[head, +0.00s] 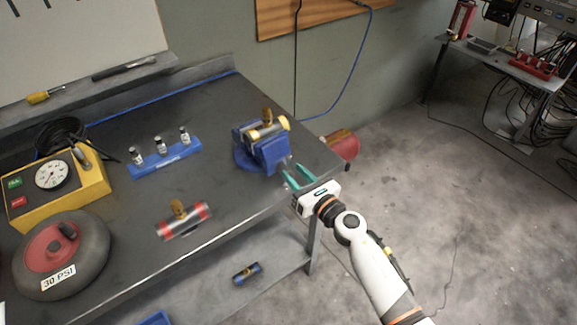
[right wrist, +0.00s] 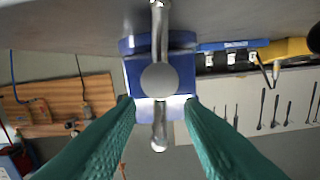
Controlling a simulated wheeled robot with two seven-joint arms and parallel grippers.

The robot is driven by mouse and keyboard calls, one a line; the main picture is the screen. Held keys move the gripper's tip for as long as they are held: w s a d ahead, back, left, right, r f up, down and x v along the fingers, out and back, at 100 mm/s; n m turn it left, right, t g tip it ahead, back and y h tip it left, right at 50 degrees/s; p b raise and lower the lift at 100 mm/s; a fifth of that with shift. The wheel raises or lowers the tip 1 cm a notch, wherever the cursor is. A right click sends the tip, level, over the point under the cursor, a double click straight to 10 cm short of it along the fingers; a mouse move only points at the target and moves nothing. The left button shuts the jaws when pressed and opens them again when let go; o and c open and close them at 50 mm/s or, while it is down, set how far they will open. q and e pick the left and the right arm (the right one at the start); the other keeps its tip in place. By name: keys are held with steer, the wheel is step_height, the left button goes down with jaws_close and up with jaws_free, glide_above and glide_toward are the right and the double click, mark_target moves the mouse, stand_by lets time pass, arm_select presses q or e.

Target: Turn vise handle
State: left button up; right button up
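The blue vise (head: 262,152) stands at the right corner of the dark workbench. A part with yellow ends and a brass fitting (head: 267,121) sits at the top of its jaws. My right gripper (head: 299,175) is in front of the vise's screw end, with its teal fingers spread apart. In the right wrist view the vise (right wrist: 135,75) is straight ahead. Its metal handle bar (right wrist: 159,28) runs up and down through the round screw head (right wrist: 158,80). The open fingertips (right wrist: 158,103) lie either side of the bar; I see no contact. My left gripper is out of view.
On the workbench (head: 118,115) are a blue vial rack (head: 165,160), a red-ended roller (head: 183,221), a yellow gauge box (head: 55,188) and a wheel (head: 62,255). A red cylinder (head: 341,145) is beyond the bench corner. Open floor lies to the right.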

mark_target(290, 169)
steer(key=shift+x, duration=1.8)
jaws_close()
steer(key=shift+m, duration=0.4)
